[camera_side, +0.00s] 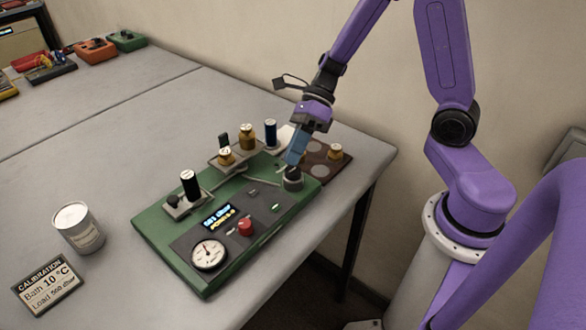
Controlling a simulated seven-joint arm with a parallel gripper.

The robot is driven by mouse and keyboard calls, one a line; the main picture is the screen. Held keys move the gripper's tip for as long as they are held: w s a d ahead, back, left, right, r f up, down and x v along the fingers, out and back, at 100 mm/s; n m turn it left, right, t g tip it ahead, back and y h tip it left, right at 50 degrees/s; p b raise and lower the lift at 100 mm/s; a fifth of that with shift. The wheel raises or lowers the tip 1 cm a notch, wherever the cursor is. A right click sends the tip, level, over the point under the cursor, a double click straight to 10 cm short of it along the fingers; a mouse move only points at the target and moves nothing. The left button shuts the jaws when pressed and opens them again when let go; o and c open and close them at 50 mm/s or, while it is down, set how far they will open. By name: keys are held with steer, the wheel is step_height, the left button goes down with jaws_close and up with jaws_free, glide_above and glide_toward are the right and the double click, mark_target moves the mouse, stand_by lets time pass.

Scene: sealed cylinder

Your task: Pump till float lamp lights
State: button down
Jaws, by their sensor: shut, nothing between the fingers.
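A green board (154,222) on the grey table carries a dark panel with a lit display (217,217), a round dial gauge (209,254) and a red button (245,227). Small green marks or lamps (279,208) show on the panel; I cannot tell which is the float lamp or whether it is lit. A round grey fitting with a dark top (293,182) stands near the board's right end. My gripper (293,163) is shut and empty, pointing down with its tips at or just above this fitting. Contact is unclear.
A brown tray (341,168) with an amber bottle is at right. The table behind is largely clear.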

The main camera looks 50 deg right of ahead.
steer(key=shift+f, duration=0.15)
steer(key=shift+f, duration=0.25)
steer(key=shift+f, duration=0.9)
stand_by(1.2)
steer(key=shift+r, duration=1.35)
steer(key=shift+r, duration=2.5)
steer(key=shift+r, duration=0.1)
stand_by(0.8)
steer(key=shift+r, duration=1.8)
